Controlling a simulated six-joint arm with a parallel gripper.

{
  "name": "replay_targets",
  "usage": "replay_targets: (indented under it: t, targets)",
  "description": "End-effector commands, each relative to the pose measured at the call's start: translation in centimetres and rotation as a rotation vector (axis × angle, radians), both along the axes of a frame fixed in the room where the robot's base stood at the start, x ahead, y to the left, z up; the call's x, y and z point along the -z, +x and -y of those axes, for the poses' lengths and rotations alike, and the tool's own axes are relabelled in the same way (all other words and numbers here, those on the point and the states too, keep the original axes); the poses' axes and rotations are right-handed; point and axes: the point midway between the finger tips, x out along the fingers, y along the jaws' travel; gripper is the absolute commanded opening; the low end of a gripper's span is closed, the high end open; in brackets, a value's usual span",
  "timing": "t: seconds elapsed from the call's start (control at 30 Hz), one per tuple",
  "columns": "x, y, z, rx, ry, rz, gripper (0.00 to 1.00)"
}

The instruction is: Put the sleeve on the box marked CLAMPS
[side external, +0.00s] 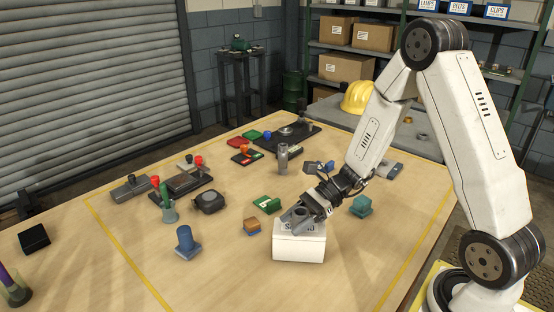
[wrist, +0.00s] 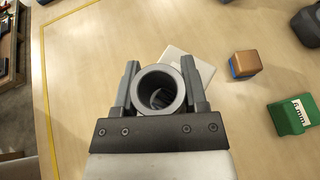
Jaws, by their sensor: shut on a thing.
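The sleeve (wrist: 178,103) is a thick-walled grey ring with a dark bore, seen end-on in the wrist view. My gripper (wrist: 160,66) is shut on it, one finger on each side. In the side view my gripper (side external: 300,214) is low, just over a white box (side external: 298,248) on the table. The printed label on the box's top is partly covered by my gripper, so I cannot read it whole. A corner of the box (wrist: 203,68) shows behind the sleeve in the wrist view. I cannot tell whether the sleeve touches the box.
An orange-brown and blue block (side external: 251,226) and a green block (side external: 267,204) lie left of the box. A blue piece (side external: 187,240) stands further left, and a teal block (side external: 360,206) lies right. Several tools crowd the back.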

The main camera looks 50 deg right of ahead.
Motion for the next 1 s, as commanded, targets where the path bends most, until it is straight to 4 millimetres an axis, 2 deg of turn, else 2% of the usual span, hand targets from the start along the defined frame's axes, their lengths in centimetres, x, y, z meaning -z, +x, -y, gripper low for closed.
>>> replay_targets:
  t: [0.27,0.3,0.4,0.9,1.0]
  targets:
    - [0.25,0.02,0.0,0.0,0.001,0.0,0.0]
    - [0.28,0.02,0.0,0.0,0.0,0.0,0.62]
    - [0.26,0.02,0.01,0.0,0.0,0.0,0.91]
    - [-0.12,0.0,0.03,0.0,0.0,0.001,0.91]
    - [-0.37,-0.13,0.71,0.003,0.001,0.001,0.91]
